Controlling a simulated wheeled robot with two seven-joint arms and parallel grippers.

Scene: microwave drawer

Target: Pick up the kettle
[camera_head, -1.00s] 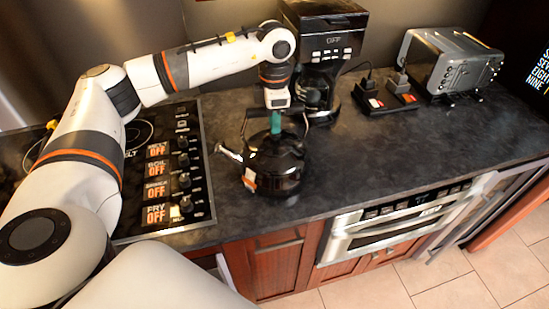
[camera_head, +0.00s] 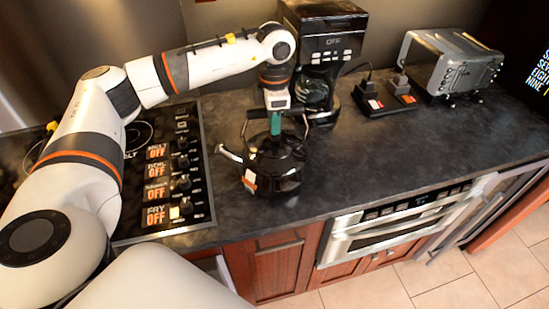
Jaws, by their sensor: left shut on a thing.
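The black kettle (camera_head: 275,170) stands upright on the dark countertop, just right of the cooktop. Its spout points left and its dark handle arches over the top. My left gripper (camera_head: 276,122) reaches down from above and is shut on the kettle's handle; the fingers show as a small teal-green part at the handle's top. I cannot tell any gap between the kettle's base and the counter. My right gripper is not in view.
A black coffee maker (camera_head: 325,50) stands close behind the kettle. The cooktop (camera_head: 165,190) with knobs is to the left. A black dock (camera_head: 385,97) and a silver toaster (camera_head: 450,65) stand to the right. The counter (camera_head: 400,145) right of the kettle is clear.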

